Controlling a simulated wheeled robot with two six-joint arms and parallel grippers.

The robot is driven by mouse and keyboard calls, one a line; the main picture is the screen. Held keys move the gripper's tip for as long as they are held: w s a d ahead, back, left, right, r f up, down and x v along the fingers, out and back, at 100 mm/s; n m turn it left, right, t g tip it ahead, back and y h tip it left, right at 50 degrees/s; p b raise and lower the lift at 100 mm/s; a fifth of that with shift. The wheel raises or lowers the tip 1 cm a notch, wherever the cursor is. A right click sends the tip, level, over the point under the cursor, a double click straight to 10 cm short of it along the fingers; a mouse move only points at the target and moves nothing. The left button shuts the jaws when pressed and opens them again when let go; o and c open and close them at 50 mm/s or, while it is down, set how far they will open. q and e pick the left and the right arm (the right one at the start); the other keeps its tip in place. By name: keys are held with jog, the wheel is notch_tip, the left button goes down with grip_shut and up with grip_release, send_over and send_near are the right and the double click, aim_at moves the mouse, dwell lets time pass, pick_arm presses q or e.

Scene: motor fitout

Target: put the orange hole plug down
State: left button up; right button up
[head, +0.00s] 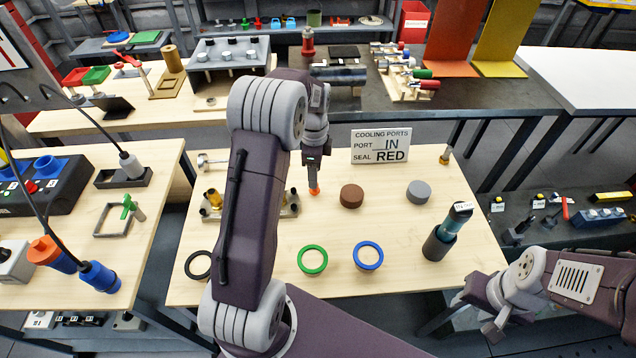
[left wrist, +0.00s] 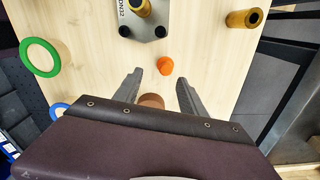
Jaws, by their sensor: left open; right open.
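The orange hole plug (head: 314,190) is on the light wooden table, beside the metal plate (head: 292,203) with brass fittings. It also shows in the left wrist view (left wrist: 165,67), just beyond the fingertips and between their lines, with no finger touching it there. My left gripper (head: 315,166) is open and empty, pointing down over the plug. It also shows in the left wrist view (left wrist: 160,80) with its fingers spread. My right gripper (head: 488,322) is open off the table's right front corner, partly hidden by its own arm.
A brown disc (head: 352,196) and a grey disc (head: 418,191) lie right of the plug. A green ring (head: 313,260), a blue ring (head: 368,256) and a black ring (head: 198,265) lie nearer. A COOLING PORTS sign (head: 380,146) stands behind.

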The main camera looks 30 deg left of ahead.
pick_arm(q)
jog(key=f, duration=0.7)
jog(key=shift+w+a+f, duration=0.15)
jog(key=shift+w+a, duration=0.15)
jog(key=shift+a, duration=0.05)
jog(key=shift+w+f, duration=0.2)
jog(key=shift+f, duration=0.05)
jog(key=shift+s, duration=0.1)
grip_shut()
